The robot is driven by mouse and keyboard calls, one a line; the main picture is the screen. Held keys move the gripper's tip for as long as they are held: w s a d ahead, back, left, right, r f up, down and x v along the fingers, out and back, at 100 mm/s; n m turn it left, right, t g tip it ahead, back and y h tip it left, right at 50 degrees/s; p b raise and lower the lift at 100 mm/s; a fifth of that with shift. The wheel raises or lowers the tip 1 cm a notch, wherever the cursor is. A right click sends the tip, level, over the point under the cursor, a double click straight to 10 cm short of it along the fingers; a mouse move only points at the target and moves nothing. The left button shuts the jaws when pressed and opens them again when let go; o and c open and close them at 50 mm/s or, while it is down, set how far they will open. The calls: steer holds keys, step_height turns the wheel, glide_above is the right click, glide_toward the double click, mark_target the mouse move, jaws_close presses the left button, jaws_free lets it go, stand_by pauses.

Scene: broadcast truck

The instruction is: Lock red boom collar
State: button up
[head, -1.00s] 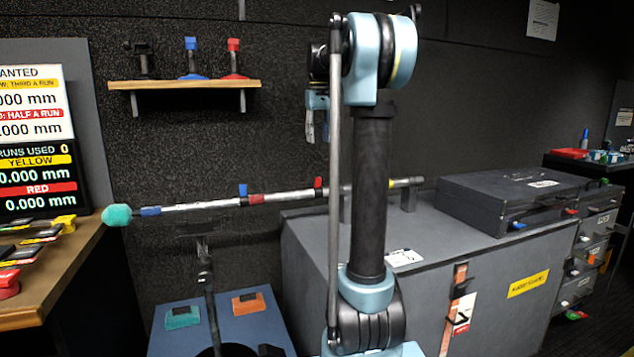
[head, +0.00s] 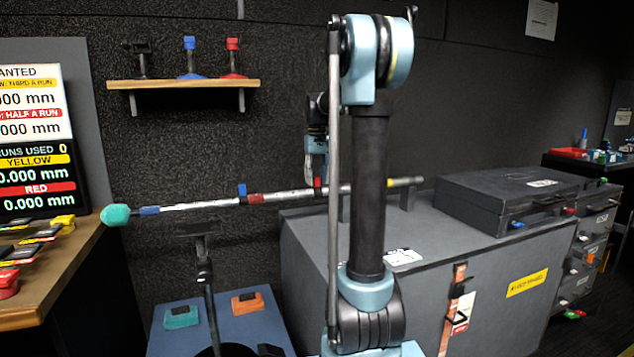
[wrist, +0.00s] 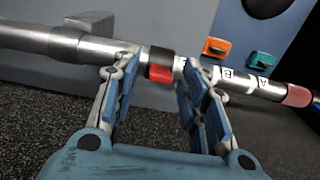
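The boom (head: 208,204) is a pale pole lying nearly level, with a teal tip (head: 115,214) at its left end. The red boom collar shows in the wrist view as a dark ring (wrist: 160,55) around the pole with a red lever (wrist: 160,73) on it. In the head view its red lever (head: 318,182) stands up from the pole, just under my gripper (head: 316,178). In the wrist view my gripper (wrist: 158,78) is open, with one finger on each side of the red lever. Contact with the lever cannot be told.
A blue lever (head: 242,190) and a red band (head: 255,198) are farther left on the boom. A grey cabinet (head: 400,290) with a dark case (head: 500,205) stands right. A wooden bench (head: 75,265) is at left. A shelf (head: 185,84) holds three stands.

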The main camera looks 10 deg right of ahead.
steer(key=shift+f, duration=0.45)
jaws_close()
steer(key=shift+w, duration=0.1)
steer(key=shift+w+a+g, duration=0.1)
steer(key=shift+w+g, duration=0.3)
steer(key=shift+g, duration=0.6)
